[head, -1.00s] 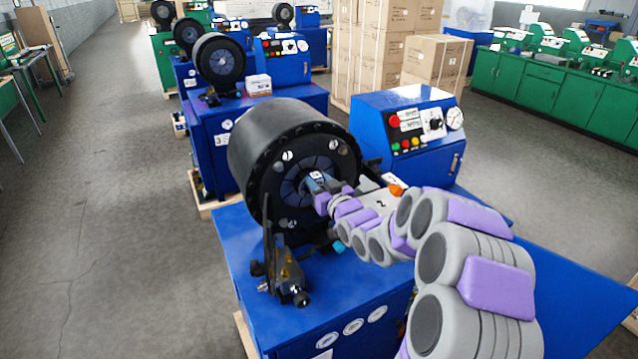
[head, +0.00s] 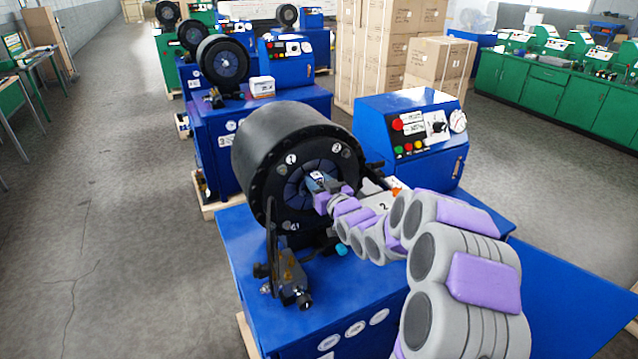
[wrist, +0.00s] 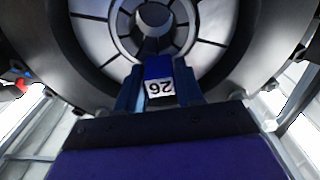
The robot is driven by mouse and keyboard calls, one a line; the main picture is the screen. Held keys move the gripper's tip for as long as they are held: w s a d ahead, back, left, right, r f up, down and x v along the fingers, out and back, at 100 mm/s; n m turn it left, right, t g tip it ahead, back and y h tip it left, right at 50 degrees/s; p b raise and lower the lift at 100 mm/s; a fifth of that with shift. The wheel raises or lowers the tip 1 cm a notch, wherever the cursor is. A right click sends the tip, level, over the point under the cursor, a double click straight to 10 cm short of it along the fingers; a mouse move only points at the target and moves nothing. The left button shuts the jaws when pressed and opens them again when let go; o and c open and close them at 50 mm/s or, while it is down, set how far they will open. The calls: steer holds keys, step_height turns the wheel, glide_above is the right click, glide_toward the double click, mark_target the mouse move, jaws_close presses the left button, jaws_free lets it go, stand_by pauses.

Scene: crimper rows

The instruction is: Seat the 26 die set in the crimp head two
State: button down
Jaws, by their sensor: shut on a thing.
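The 26 die set is a small dark-blue block with a white "26" label, upside down in the wrist view (wrist: 158,68); the label also shows small in the head view (head: 317,176). My gripper (head: 321,186) is shut on it; in the wrist view its blue fingers (wrist: 158,92) flank the label. Crimp head two is the large black drum (head: 280,135) on the nearest blue machine, with a "2" plate beside it. The die set is in front of the ring of segments (wrist: 205,50) around the central opening. Whether it touches them I cannot tell.
A black bracket (head: 287,275) stands at the drum's front left. The blue control box (head: 410,130) stands to the right of the drum. More crimpers (head: 222,65) line up behind. The blue cabinet top (head: 365,295) is mostly clear in front.

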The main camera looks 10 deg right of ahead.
steer(key=shift+w+a+r, duration=0.1)
steer(key=shift+w+r, duration=0.1)
steer(key=shift+w, duration=0.2)
steer(key=c, duration=0.9)
jaws_free()
steer(key=shift+s, duration=0.15)
steer(key=shift+o, duration=1.3)
steer(key=shift+f, duration=0.15)
steer(key=b+v, duration=0.1)
steer(key=v, duration=1.6)
